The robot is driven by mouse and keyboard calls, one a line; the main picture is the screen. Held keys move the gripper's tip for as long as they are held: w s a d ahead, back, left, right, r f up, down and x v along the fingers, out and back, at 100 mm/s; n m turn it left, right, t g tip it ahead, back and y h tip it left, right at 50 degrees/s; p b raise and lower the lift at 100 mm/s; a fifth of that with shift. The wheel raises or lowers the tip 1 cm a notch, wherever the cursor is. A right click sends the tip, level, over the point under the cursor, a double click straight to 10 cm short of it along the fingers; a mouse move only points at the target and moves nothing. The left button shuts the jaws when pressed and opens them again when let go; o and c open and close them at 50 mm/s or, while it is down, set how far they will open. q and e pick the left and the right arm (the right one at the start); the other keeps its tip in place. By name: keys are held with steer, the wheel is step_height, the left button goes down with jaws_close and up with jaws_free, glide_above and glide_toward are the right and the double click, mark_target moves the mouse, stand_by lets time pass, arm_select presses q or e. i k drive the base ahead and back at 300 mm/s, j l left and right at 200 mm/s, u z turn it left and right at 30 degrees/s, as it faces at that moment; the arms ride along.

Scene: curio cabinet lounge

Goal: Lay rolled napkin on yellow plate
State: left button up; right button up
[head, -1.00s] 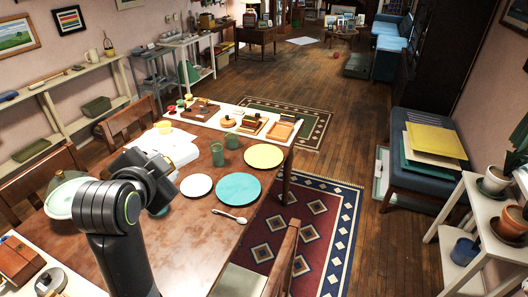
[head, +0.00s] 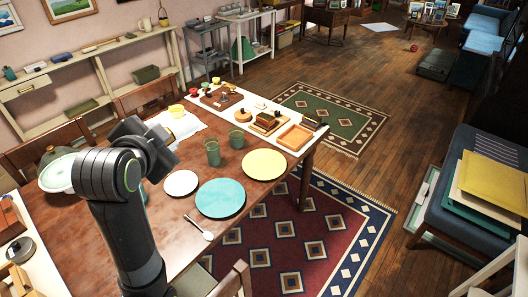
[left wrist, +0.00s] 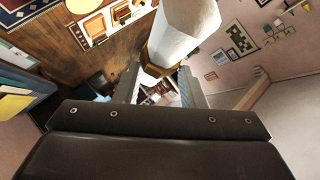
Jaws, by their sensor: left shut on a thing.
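The yellow plate (head: 264,164) lies flat and empty on the brown table, beyond the teal plate. My left gripper (head: 168,140) is above the table, left of the yellow plate and apart from it. In the left wrist view, the left gripper (left wrist: 158,88) is shut on the rolled napkin (left wrist: 188,22), a white roll with a brownish-gold band (left wrist: 160,60). In the head view, my left arm and gripper hide much of the napkin, and I cannot clearly separate it from the white cloth behind. My right gripper is not in view.
A teal plate (head: 221,198), white plate (head: 181,183), spoon (head: 200,229) and two green cups (head: 236,139) (head: 212,152) stand around the yellow plate. A wooden tray (head: 294,137) is on the white runner behind. A chair back (head: 232,281) is at the near edge.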

mark_target(262, 164)
steer(key=i+l+u, duration=0.25)
steer(key=i+l, duration=0.25)
steer(key=l, duration=0.2)
steer(key=i+l+u, duration=0.15)
steer(key=l, duration=0.25)
steer(key=i+l+u, duration=0.15)
steer(key=i+l, duration=0.15)
steer(key=i+l+u, duration=0.15)
steer(key=l, duration=0.4)
steer(key=i+l+u, duration=0.1)
steer(key=l, duration=0.35)
steer(key=i+l+u, duration=0.15)
steer(key=l, duration=0.35)
steer(key=i+l+u, duration=0.15)
steer(key=l, duration=0.3)
steer(key=l+u, duration=0.15)
steer(key=l, duration=0.4)
